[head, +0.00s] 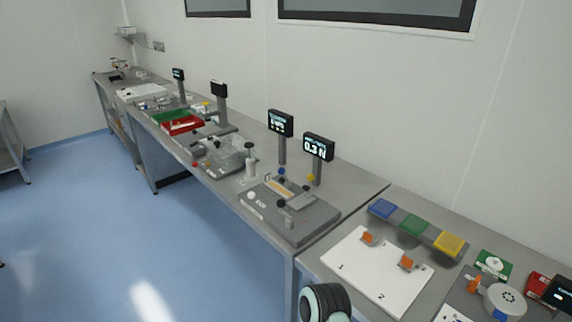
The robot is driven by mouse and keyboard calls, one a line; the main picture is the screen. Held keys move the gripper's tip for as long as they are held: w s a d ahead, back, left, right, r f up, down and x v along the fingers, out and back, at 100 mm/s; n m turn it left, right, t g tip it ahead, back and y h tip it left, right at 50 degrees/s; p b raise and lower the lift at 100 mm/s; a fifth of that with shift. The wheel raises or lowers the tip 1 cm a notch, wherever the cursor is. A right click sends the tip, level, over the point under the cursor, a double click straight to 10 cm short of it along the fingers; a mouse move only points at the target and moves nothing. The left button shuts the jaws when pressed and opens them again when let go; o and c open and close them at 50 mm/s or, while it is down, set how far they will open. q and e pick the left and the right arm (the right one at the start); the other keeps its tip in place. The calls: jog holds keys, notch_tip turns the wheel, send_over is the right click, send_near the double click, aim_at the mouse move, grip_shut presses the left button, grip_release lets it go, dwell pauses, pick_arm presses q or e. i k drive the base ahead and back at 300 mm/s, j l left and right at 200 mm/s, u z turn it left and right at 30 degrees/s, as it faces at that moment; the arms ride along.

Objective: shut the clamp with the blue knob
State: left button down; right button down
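A small blue knob (281,172) stands at the back of a grey test fixture (311,226) on the long bench, just below the post of a display. It looks like the knob of the clamp, but the clamp's arm and jaws are too small to tell whether it is open or shut. A yellow knob (311,178) stands to its right, and dark knobs (281,203) and a white knob (251,195) are nearer the front of the fixture. Neither of my grippers shows in the head view.
Two displays (318,147) on posts rise behind the fixture. A clear-looking box (231,154) stands left of it. On the near right bench are a white board (352,265) and blue, green and yellow blocks (414,225). The blue floor (150,235) in front is open.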

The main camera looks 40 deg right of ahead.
aim_at(281, 170)
jog(key=i+z, duration=0.1)
jog(key=z, duration=0.6)
jog(key=i+j+z, duration=0.3)
jog(key=z, duration=0.15)
jog(key=i+j+z, duration=0.25)
jog(key=j+z, duration=0.15)
jog(key=i+j, duration=0.15)
jog(key=j, duration=0.2)
jog(key=i+j+z, duration=0.1)
jog(key=j, duration=0.2)
jog(key=i+j, duration=0.15)
jog(key=j, duration=0.2)
jog(key=i+j, duration=0.15)
jog(key=j, duration=0.2)
jog(key=i+j+z, duration=0.1)
jog(key=j, duration=0.25)
jog(key=i+j, duration=0.1)
jog(key=j, duration=0.25)
